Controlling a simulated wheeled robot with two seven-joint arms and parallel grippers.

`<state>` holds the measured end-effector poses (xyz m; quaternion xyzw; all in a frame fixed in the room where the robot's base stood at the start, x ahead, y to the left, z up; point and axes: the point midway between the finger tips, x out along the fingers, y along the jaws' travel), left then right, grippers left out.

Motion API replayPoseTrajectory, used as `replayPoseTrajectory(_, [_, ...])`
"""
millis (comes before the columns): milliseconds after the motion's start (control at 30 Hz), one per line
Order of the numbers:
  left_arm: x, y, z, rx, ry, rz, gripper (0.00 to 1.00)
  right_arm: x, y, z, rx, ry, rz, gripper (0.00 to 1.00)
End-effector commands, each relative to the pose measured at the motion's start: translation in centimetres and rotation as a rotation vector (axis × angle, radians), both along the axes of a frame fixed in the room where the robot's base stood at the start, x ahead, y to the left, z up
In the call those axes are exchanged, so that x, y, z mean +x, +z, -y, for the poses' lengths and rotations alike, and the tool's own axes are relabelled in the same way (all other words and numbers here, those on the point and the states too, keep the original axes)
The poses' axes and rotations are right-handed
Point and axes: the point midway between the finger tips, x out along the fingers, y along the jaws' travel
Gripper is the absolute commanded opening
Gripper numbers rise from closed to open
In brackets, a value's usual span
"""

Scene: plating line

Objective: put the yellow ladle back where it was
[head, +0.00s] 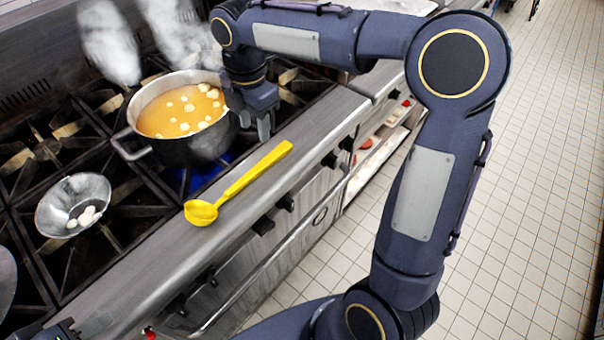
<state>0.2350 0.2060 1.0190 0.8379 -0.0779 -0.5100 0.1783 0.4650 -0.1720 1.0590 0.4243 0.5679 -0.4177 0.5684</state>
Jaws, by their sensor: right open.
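The yellow ladle (238,184) lies on the steel front ledge of the stove. Its bowl is at the lower left and its handle points to the upper right. My right gripper (264,128) is open, pointing down beside the pot's right side, just beyond the handle end. It appears empty and apart from the ladle. My left gripper is not in view; only a dark piece, apparently of my left arm, shows at the bottom left edge.
A steaming pot (187,148) of orange soup with pale round pieces stands over a blue flame. A metal strainer (58,222) with a few white balls rests on the burner grates left of it. The tiled floor (510,220) at the right is clear.

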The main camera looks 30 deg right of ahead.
Motion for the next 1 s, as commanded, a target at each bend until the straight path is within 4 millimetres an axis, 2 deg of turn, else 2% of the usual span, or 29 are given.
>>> replayPoseTrajectory(133, [0.0, 0.0, 0.0, 0.0, 0.0, 0.0, 0.36, -4.0, 1.3, 2.0, 0.049, -0.278, 0.054, 0.43])
replayPoseTrajectory(267, [0.0, 0.0, 0.0, 0.0, 0.0, 0.0, 0.36, -10.0, 1.5, 4.0, 0.166, -0.721, 0.101, 0.43])
replayPoseTrajectory(400, [0.0, 0.0, 0.0, 0.0, 0.0, 0.0, 0.36, -16.2, 0.1, 4.8, 0.354, -1.228, 0.105, 0.43])
replayPoseTrajectory(500, [0.0, 0.0, 0.0, 0.0, 0.0, 0.0, 0.36, -19.4, -1.4, 4.5, 0.493, -1.533, 0.074, 0.43])
replayPoseTrajectory(600, [0.0, 0.0, 0.0, 0.0, 0.0, 0.0, 0.36, -21.5, -2.7, 4.0, 0.607, -1.752, 0.031, 0.43])
replayPoseTrajectory(700, [0.0, 0.0, 0.0, 0.0, 0.0, 0.0, 0.36, -22.6, -3.6, 3.6, 0.68, -1.884, -0.008, 0.43])
replayPoseTrajectory(1000, [0.0, 0.0, 0.0, 0.0, 0.0, 0.0, 0.36, -23.0, -4.0, 3.4, 0.711, -1.947, -0.03, 0.43])
